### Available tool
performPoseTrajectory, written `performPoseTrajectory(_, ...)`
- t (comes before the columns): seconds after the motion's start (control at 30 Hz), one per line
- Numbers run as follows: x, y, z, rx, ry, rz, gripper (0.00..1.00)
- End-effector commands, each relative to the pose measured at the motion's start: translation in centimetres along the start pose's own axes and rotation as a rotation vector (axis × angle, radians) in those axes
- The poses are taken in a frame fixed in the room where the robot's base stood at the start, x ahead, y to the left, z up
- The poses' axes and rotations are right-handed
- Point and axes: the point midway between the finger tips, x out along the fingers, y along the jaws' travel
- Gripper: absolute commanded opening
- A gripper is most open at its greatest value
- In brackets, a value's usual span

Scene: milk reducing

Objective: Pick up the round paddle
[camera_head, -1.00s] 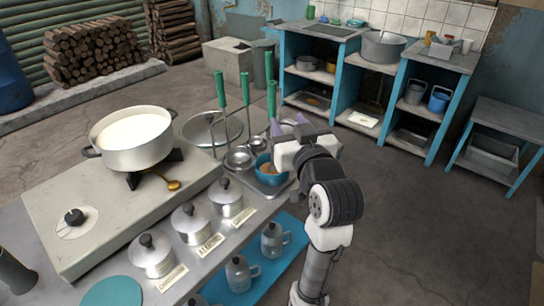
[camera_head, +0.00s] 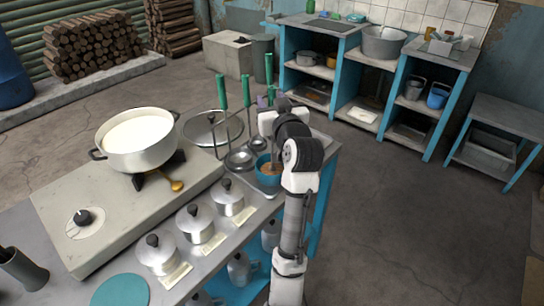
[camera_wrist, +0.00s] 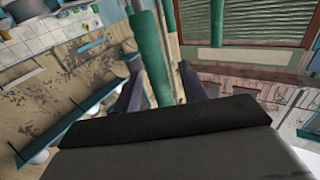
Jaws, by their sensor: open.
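Several green-handled utensils stand upright at the counter's back corner, including a left one (camera_head: 222,92), a middle one (camera_head: 246,90) and a right one (camera_head: 268,68). Two end in round metal ladle bowls (camera_head: 240,159). I cannot tell for sure which is the round paddle; the lower end of the right one is hidden behind my arm. My gripper (camera_head: 264,104) is at the right handle. In the wrist view my open gripper (camera_wrist: 160,76) has a green handle (camera_wrist: 152,55) between its two purple-grey fingers, nearer the left finger. Contact cannot be told.
A pot of milk (camera_head: 138,135) sits on the stove (camera_head: 75,187) at left. A round metal lid (camera_head: 205,128) lies behind the ladles. Lidded pots (camera_head: 196,222) line the counter front. A blue bowl (camera_head: 266,180) is close below my gripper. Floor at right is clear.

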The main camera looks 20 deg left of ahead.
Motion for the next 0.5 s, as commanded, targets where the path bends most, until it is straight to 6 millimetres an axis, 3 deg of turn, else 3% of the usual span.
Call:
performPoseTrajectory(0.27, 0.48, 0.04, 0.07, 0.0, 0.001, 0.001, 0.42)
performPoseTrajectory(0.5, 0.46, 0.03, 0.08, 0.0, 0.0, 0.001, 0.12)
